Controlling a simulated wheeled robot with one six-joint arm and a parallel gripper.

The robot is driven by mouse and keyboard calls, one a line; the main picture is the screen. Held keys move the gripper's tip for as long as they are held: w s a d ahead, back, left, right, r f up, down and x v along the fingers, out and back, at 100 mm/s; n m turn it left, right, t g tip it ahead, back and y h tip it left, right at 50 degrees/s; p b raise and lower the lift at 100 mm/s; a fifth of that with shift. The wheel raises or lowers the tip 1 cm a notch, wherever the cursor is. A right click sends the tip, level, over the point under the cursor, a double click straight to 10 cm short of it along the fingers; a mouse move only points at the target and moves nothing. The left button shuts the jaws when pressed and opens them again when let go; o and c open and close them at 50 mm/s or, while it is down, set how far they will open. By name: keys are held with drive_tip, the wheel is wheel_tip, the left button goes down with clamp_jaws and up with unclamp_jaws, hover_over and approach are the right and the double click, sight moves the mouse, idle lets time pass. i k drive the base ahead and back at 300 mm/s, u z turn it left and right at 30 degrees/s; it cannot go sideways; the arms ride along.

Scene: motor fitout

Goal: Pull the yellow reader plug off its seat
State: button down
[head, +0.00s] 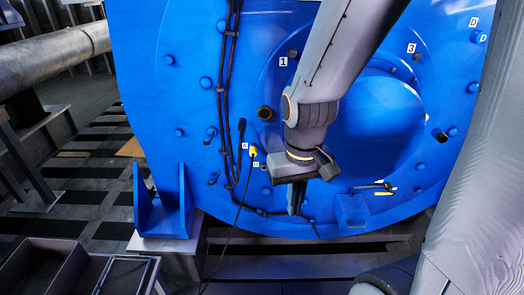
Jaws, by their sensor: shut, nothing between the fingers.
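The yellow reader plug (253,151) is small and sits on the blue motor face (190,100), just right of the label A. A thin dark cable appears to run down from around it, but the join is too small to make out. My gripper (296,208) points down in front of the motor, below and to the right of the plug and apart from it. Its fingers are together with nothing visible between them. The label B (256,164) and a small dark fitting lie just below the plug.
Black cables (229,75) run down the motor face left of the plug. A blue bracket (163,210) stands at lower left, with a dark open bin (42,272) on the floor side. A dark lever (372,186) projects right of my gripper.

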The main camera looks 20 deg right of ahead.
sight(253, 151)
drive_tip(key=u, duration=1.4)
drive_tip(key=k, duration=0.95)
drive_tip(key=z, duration=1.8)
drive_tip(key=i, duration=1)
drive_tip(key=u, duration=0.05)
